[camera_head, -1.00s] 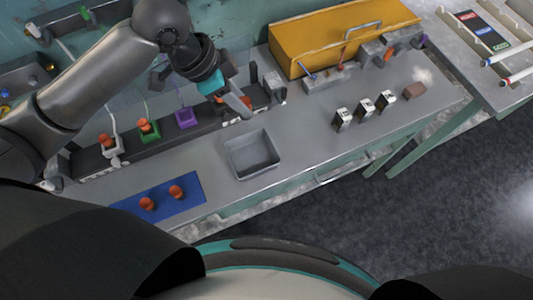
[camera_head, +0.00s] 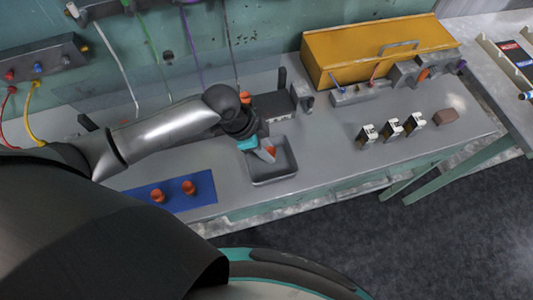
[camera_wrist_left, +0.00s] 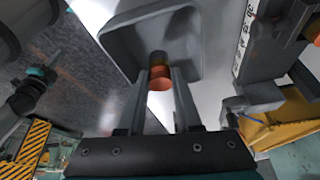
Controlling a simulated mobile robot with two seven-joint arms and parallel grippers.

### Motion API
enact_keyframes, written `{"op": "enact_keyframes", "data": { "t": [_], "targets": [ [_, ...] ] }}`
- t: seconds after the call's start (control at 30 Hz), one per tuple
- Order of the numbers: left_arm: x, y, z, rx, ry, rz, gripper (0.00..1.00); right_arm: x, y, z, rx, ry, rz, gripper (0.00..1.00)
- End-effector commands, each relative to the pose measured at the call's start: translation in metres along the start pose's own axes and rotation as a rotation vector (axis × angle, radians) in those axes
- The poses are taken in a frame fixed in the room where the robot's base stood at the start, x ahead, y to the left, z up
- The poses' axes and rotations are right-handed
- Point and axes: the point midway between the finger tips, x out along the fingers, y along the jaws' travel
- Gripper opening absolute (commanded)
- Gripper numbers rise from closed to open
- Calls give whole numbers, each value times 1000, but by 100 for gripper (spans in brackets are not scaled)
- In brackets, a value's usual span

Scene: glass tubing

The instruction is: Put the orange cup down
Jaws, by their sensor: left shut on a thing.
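My left gripper (camera_head: 266,152) is shut on an orange cup (camera_head: 271,150) and holds it over the grey square bin (camera_head: 287,178). In the left wrist view the cup (camera_wrist_left: 160,83) sits between the two fingers, with a darker, brownish part at its far end. The bin (camera_wrist_left: 124,38) lies beyond it there. I cannot tell whether the cup touches the bin floor. Two more orange cups, a left one (camera_head: 158,195) and a right one (camera_head: 188,187), stand on the blue mat (camera_head: 207,189). My right gripper is not in view.
Another orange piece (camera_head: 245,97) shows behind my left wrist, by a dark device (camera_head: 273,105) at the back. A yellow case (camera_head: 370,52) stands at the back right. Several small black-and-white blocks (camera_head: 391,127) and a brown block (camera_head: 446,117) are right of the bin.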

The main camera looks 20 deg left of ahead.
Motion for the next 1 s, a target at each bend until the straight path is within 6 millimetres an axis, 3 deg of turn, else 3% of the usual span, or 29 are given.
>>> {"op": "enact_keyframes", "data": {
  "t": [0.2, 0.6, 0.63, 0.87, 1.0],
  "targets": [
    [27, 1, 11, -1, -1, 3, 0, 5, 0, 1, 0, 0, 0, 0],
    [31, 1, 13, -1, -1, 2, 0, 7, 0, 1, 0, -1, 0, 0],
    [31, 1, 13, -1, 0, 2, 35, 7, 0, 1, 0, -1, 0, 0],
    [30, 1, 12, -1, 0, 2, 61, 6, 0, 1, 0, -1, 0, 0],
    [30, 1, 12, -1, 0, 2, 63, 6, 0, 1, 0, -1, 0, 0]
  ]
}}
